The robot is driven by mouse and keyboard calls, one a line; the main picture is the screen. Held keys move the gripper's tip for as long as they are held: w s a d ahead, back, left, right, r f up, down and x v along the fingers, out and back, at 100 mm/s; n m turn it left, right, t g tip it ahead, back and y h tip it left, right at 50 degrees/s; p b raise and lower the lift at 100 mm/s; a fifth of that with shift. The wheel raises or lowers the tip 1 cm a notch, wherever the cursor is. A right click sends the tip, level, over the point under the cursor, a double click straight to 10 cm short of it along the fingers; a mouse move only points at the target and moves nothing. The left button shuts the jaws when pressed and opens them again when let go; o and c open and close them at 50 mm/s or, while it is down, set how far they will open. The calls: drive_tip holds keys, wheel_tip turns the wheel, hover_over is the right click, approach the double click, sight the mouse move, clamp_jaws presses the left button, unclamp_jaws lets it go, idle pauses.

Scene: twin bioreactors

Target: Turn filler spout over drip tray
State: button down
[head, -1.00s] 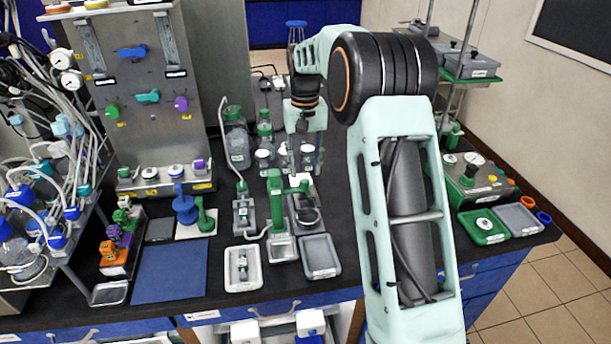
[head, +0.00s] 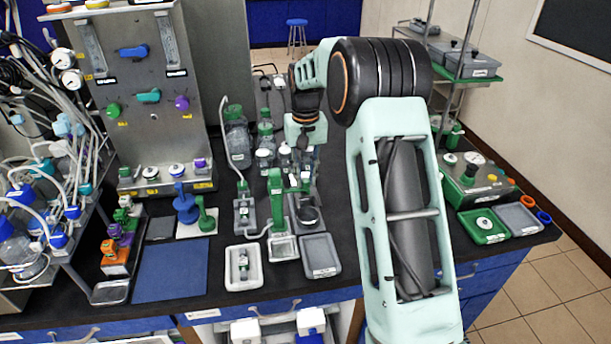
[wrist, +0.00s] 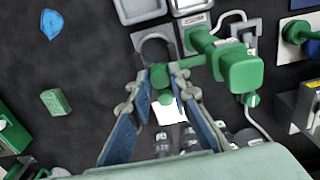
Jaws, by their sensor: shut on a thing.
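The filler has a green column (head: 276,200) on a grey base, with a green arm reaching right from it. In the wrist view its green body (wrist: 240,72) stands right of my fingers. My gripper (wrist: 174,82) is shut on the green spout handle (wrist: 173,70), one finger on each side. In the head view the fingers are small and partly hidden at the filler's top. A shallow grey tray (head: 320,265) lies front right of the filler; a small pale-floored tray (head: 284,253) lies directly in front. Their labels are unreadable, so I cannot tell which is the drip tray.
A grey ring holder (wrist: 155,44) sits close by my fingers. Bottles (head: 265,135) stand behind the filler. A white tray (head: 243,281) with a small part lies front left. The blue mat (head: 170,272) is bare. A steel panel (head: 140,95) rises at left.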

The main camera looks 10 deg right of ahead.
drive_tip(key=shift+s, duration=0.1)
idle(0.3)
drive_tip(key=shift+s+a+m+b, duration=0.1)
drive_tip(key=shift+s+m+b, duration=0.35)
drive_tip(key=shift+s+m, duration=0.55)
drive_tip(key=s+a+m, duration=0.6)
drive_tip(key=a+m, duration=0.2)
drive_tip(key=m, duration=0.8)
drive_tip(key=shift+p, duration=0.45)
drive_tip(key=c, duration=1.8)
unclamp_jaws()
wheel_tip(320, 180, up, 12)
